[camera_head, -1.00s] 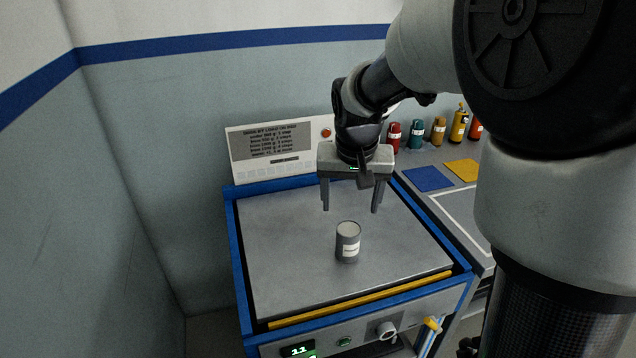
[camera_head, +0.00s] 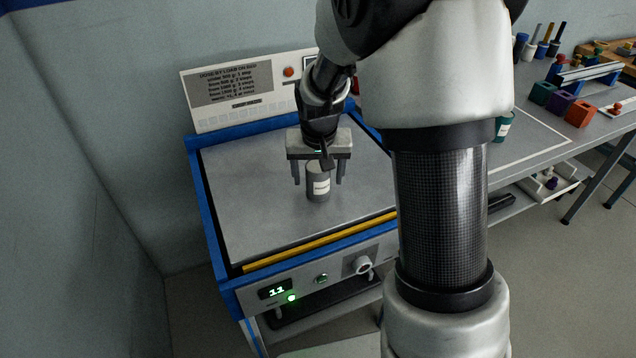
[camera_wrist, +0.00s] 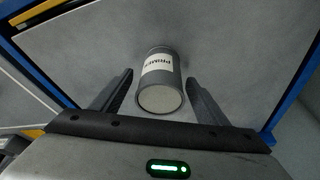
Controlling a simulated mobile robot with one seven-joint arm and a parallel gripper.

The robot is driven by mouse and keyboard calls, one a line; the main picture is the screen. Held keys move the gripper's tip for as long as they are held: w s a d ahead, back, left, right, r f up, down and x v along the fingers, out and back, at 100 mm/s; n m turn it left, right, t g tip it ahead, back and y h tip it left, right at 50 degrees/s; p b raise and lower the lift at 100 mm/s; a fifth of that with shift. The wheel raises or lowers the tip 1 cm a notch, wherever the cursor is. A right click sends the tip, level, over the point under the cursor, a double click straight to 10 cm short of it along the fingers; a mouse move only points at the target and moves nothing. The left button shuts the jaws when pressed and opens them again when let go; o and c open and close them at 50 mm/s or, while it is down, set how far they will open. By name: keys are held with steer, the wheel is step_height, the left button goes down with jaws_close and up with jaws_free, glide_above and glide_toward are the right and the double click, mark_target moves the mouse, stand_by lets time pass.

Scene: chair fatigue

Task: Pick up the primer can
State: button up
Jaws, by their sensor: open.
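The primer can (camera_head: 318,187) is a grey cylinder with a white label, standing upright on the grey plate (camera_head: 240,215) of the blue-framed machine. In the wrist view the can (camera_wrist: 160,82) shows its pale lid and a label reading PRIMER. My gripper (camera_head: 319,182) is above the can with its fingers pointing down, one on each side of it. In the wrist view my gripper (camera_wrist: 160,92) is open, with a gap between the can and each finger. It holds nothing.
A sign panel (camera_head: 240,92) with a red button stands behind the plate. A yellow strip (camera_head: 310,244) runs along the front edge, above a display (camera_head: 276,291) reading 11. A bench (camera_head: 535,140) with coloured blocks is at right. The plate around the can is clear.

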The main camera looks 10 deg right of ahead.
steer(key=shift+x, duration=0.8)
steer(key=shift+r, duration=0.1)
steer(key=c, duration=1.5)
